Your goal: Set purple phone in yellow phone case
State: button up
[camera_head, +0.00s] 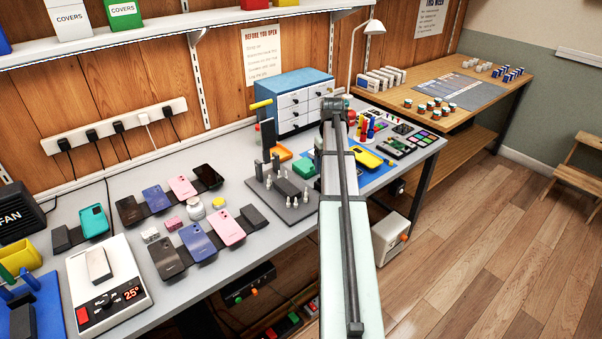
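A yellow phone case (367,158) lies on a blue mat (383,172), just right of my arm. Two phones look blue-violet: a periwinkle one (196,242) in the front row on the bench, and a darker one (157,198) in the row behind. I cannot tell for sure which counts as purple. Each leans on a dark stand, between a black and a pink phone. My arm reaches from the bottom of the picture up over the bench. My gripper is not visible; the arm hides that area.
A dark fixture plate with pegs (287,207) stands left of my arm. A blue drawer cabinet (293,100) is behind.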

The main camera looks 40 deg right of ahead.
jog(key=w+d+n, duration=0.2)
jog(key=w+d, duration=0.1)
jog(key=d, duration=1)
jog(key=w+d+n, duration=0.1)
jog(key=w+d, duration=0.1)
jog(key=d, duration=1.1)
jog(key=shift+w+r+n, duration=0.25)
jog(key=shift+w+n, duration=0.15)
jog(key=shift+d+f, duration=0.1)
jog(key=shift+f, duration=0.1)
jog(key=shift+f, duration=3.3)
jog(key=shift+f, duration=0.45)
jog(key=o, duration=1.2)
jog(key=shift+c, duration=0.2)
